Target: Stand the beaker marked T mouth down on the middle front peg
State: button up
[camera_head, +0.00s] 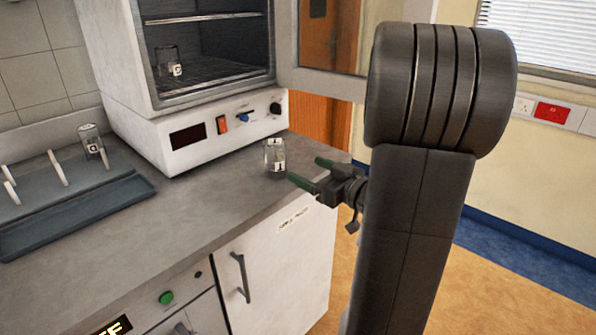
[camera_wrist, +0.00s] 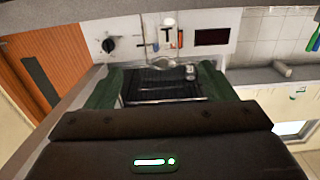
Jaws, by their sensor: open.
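The beaker marked T (camera_head: 275,155) is clear glass and stands on the counter near its right end, below the oven. Its dark letter looks upside down in the head view. Which way its mouth faces I cannot tell. The T label shows in the wrist view (camera_wrist: 168,37), beyond the fingertips. My gripper (camera_head: 309,172) is open and empty, its green fingers pointing at the beaker from the right, apart from it. In the wrist view my fingers (camera_wrist: 163,72) are wide apart. The peg rack (camera_head: 75,215) at the left has several slanted white pegs (camera_head: 57,168).
Another marked beaker (camera_head: 91,142) sits at the back of the rack. A third beaker (camera_head: 168,63) stands inside the open oven (camera_head: 190,125). The oven door (camera_head: 322,83) swings out to the right, near my arm. Bare counter (camera_head: 205,193) lies between rack and T beaker.

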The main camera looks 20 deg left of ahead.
aim_at(271, 152)
jog(key=b+x, duration=0.1)
jog(key=x, duration=1.3)
jog(key=shift+s, duration=0.1)
jog(key=c, duration=1.2)
